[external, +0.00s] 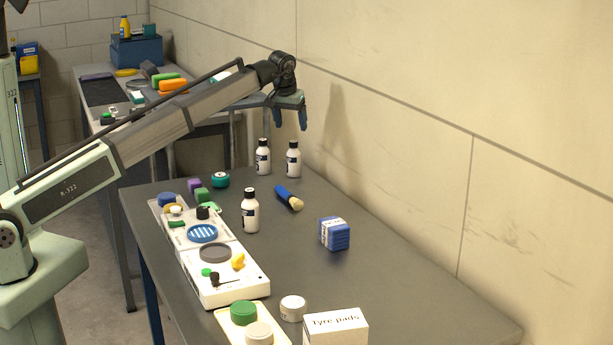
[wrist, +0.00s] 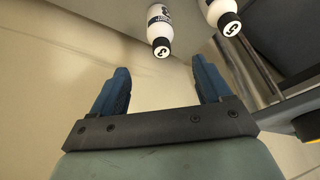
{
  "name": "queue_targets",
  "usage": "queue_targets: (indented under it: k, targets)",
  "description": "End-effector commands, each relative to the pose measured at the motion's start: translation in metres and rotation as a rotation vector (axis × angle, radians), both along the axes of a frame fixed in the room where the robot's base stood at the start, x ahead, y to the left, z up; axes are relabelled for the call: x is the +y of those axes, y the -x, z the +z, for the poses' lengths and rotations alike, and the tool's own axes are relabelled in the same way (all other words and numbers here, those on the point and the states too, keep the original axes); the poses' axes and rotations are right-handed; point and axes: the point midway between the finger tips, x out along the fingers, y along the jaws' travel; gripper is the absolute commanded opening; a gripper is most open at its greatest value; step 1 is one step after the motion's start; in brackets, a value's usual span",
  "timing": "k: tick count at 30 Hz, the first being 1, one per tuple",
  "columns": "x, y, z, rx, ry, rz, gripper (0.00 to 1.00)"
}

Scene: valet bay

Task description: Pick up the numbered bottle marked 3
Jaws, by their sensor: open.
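Three white bottles with black caps stand upright on the grey table: one at the back left (external: 263,158), one at the back right near the wall (external: 293,160), and one nearer the trays (external: 250,213). My gripper (external: 288,125) is open and empty above the two back bottles, apart from them. In the wrist view two bottles show beyond my open fingers (wrist: 161,76). The cap of the right one (wrist: 229,28) bears what looks like a 3. The mark on the middle one (wrist: 161,51) looks like a 2, but is small. The front bottle's number is not readable.
A blue brush (external: 286,196) and a blue block (external: 334,233) lie to the right of the front bottle. White trays (external: 233,293) line the left edge. A tyre pads box (external: 335,327) stands in front. The wall (external: 400,150) runs close along the right.

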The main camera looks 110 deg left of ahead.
Motion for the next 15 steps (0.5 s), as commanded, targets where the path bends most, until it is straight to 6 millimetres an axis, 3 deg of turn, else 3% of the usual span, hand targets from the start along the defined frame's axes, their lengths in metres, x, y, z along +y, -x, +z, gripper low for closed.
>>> queue_targets:
  k: [9, 15]
  targets:
    - [0.015, -0.001, -0.05, 0.0, 0.001, -0.001, 0.78]
    - [0.019, -0.001, -0.06, -0.001, -0.001, -0.001, 0.78]
